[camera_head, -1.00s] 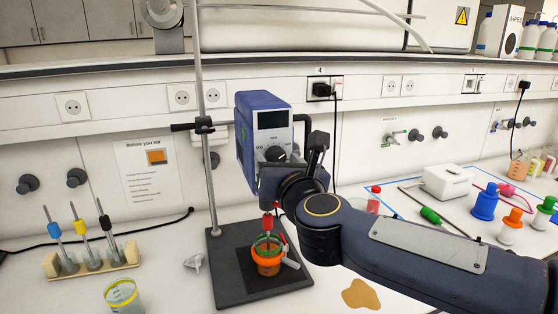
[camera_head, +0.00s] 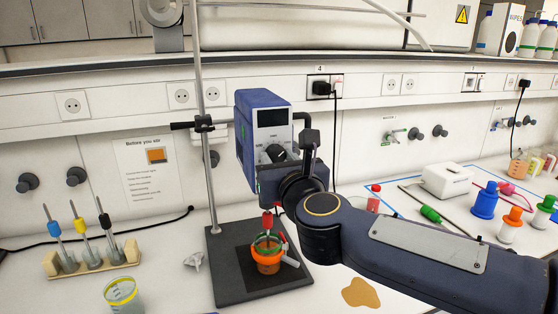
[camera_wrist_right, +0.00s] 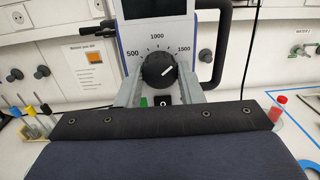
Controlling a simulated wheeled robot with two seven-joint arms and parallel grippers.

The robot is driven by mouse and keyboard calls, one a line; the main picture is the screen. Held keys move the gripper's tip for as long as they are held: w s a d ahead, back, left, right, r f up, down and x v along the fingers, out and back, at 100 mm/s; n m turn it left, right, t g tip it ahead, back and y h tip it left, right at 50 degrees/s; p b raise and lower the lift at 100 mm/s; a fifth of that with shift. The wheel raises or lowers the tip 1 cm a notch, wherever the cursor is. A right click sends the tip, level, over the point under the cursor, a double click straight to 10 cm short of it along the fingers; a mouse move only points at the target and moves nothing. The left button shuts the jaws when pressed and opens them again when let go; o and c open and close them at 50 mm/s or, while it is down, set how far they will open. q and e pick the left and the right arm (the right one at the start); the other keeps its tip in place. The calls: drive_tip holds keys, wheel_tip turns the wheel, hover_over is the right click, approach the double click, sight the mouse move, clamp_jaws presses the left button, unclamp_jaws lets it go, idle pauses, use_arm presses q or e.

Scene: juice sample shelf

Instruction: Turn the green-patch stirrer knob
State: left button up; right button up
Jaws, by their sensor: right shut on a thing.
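The blue overhead stirrer (camera_head: 262,112) is clamped to a stand, with a dark display on its front. Its black knob (camera_head: 275,153) is below the display. In the right wrist view the knob (camera_wrist_right: 158,70) sits in a dial marked 500, 1000 and 1500. Its white pointer is tilted up and right, between 1000 and 1500. A green patch (camera_wrist_right: 143,102) shows below the knob, beside a black switch (camera_wrist_right: 163,101). My right gripper (camera_wrist_right: 160,84) is shut on the knob, its grey fingers at either side. My left gripper is not in view.
An orange-rimmed beaker (camera_head: 267,262) stands under the stirrer on the dark base plate (camera_head: 228,281). A rack (camera_head: 64,271) of several stirring rods and a yellow-rimmed beaker (camera_head: 123,296) are at left. A brown spill (camera_head: 361,293) lies in front. Colored bottles (camera_head: 484,202) stand at right.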

drive_tip(key=n, duration=0.4)
drive_tip(key=shift+n, duration=0.3)
drive_tip(key=n, duration=0.3)
drive_tip(key=shift+n+p, duration=0.35)
drive_tip(key=shift+n, duration=0.05)
drive_tip(key=n+p, duration=0.1)
drive_tip(key=n, duration=0.3)
drive_tip(key=shift+n, duration=0.3)
drive_tip(key=n+p, duration=0.1)
drive_tip(key=n, duration=0.3)
drive_tip(key=shift+n+y+p, duration=0.3)
drive_tip(key=n+p, duration=0.2)
drive_tip(key=n, duration=0.2)
drive_tip(key=shift+d+r+n, duration=0.1)
drive_tip(key=shift+n, duration=0.3)
drive_tip(key=n+p, duration=0.1)
drive_tip(key=n, duration=0.2)
drive_tip(key=shift+n+y+p, duration=0.3)
drive_tip(key=shift+n, duration=0.1)
drive_tip(key=n+p, duration=0.2)
drive_tip(key=n, duration=0.2)
drive_tip(key=shift+n, duration=0.3)
drive_tip(key=shift+n+p, duration=1.1)
drive_tip(key=shift+n, duration=0.9)
